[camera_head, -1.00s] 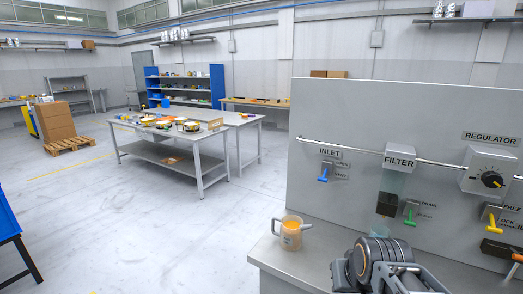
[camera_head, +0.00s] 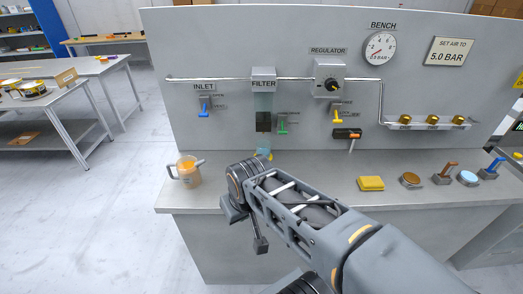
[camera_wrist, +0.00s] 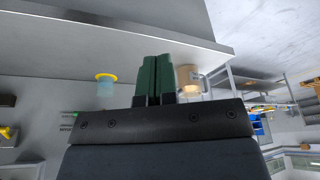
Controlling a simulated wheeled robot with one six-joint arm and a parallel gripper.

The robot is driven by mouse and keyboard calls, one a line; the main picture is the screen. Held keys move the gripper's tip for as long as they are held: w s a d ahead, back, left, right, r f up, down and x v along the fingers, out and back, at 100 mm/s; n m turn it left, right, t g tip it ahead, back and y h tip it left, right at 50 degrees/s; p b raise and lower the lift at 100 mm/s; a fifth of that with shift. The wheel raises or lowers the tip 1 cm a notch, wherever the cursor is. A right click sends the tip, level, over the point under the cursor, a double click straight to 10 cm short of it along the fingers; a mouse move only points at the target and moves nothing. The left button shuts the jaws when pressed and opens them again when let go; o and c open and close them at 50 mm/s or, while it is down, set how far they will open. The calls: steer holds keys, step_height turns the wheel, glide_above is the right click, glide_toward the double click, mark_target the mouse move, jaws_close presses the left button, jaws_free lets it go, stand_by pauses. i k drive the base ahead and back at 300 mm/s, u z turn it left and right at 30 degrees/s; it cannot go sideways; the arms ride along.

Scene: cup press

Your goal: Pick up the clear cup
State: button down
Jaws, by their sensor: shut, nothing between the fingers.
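A small pale blue see-through cup (camera_wrist: 105,88) with a yellow end shows left of my fingers in the wrist view, which is upside down. In the head view the cup (camera_head: 263,154) is at the counter below the filter, mostly hidden behind my arm. My gripper (camera_wrist: 157,58) has its green fingers closed together and empty, apart from the cup. The fingers cannot be made out in the head view. A see-through jug (camera_head: 187,172) with a handle and orange contents stands at the counter's left end. It also shows right of my fingers in the wrist view (camera_wrist: 188,82).
The filter (camera_head: 263,82) and a dark block (camera_head: 263,122) are on the upright panel above the cup. A green lever (camera_head: 282,125) is close to their right. A yellow sponge-like block (camera_head: 370,183) lies right on the counter (camera_head: 322,168). The counter between is mostly clear.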

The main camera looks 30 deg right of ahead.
mark_target(263, 146)
steer(key=u, duration=1.25)
steer(key=i, duration=0.35)
steer(key=z, duration=0.95)
